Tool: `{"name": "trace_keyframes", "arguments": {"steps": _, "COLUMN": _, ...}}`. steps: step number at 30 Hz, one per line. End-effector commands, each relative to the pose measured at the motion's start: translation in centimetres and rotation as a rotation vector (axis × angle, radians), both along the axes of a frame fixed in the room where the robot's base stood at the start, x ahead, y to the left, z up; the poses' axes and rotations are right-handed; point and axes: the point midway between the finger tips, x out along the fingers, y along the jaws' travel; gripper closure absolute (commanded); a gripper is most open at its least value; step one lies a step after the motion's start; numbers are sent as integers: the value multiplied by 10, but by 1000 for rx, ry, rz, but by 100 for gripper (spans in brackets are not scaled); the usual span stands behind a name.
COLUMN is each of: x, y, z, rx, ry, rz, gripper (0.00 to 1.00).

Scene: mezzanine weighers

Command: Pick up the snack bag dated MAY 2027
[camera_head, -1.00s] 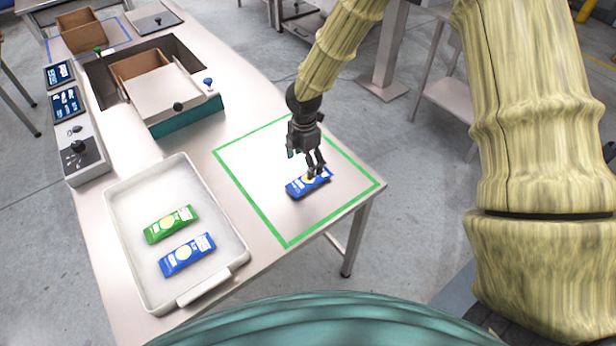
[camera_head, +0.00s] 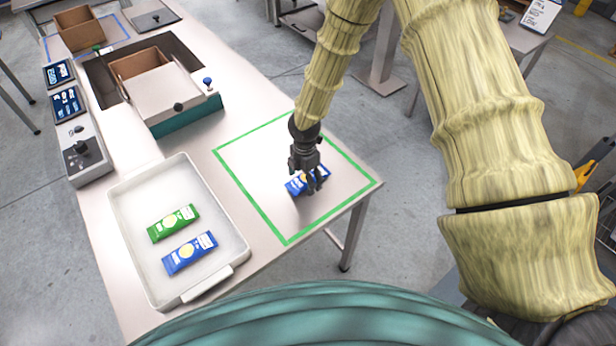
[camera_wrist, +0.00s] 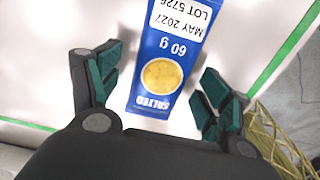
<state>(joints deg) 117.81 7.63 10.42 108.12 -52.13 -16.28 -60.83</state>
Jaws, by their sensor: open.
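The blue snack bag (camera_wrist: 172,60) lies flat in the wrist view, its white label reading MAY 2027, LOT 5726, with 60 g and SALTED printed below. In the head view the same blue bag (camera_head: 296,186) lies inside the green-taped square, partly hidden by my gripper. My gripper (camera_wrist: 160,90) is open, with one finger on each side of the bag and gaps between the fingers and the bag. It also shows in the head view (camera_head: 316,188), right over the bag. Whether the fingertips touch the table cannot be told.
A white tray (camera_head: 128,255) on the left holds a green bag (camera_head: 173,222) and another blue bag (camera_head: 189,252), dates unreadable. A weigher with a teal front (camera_head: 187,116) stands behind it. The green-taped square (camera_head: 255,205) is otherwise clear; the table edge is close on its right.

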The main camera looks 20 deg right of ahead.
Motion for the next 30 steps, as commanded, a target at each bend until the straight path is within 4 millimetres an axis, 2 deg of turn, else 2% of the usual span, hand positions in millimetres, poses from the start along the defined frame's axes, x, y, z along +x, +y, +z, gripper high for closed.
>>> {"name": "trace_keyframes", "arguments": {"steps": 9, "x": 0, "y": 0, "z": -3, "rx": 0, "ry": -1, "rz": 0, "gripper": 22}}
{"name": "trace_keyframes", "arguments": {"steps": 18, "x": 0, "y": 0, "z": -3, "rx": 0, "ry": -1, "rz": 0, "gripper": 71}}
{"name": "trace_keyframes", "arguments": {"steps": 30, "x": 0, "y": 0, "z": 0, "rx": 0, "ry": -1, "rz": -1, "gripper": 71}}
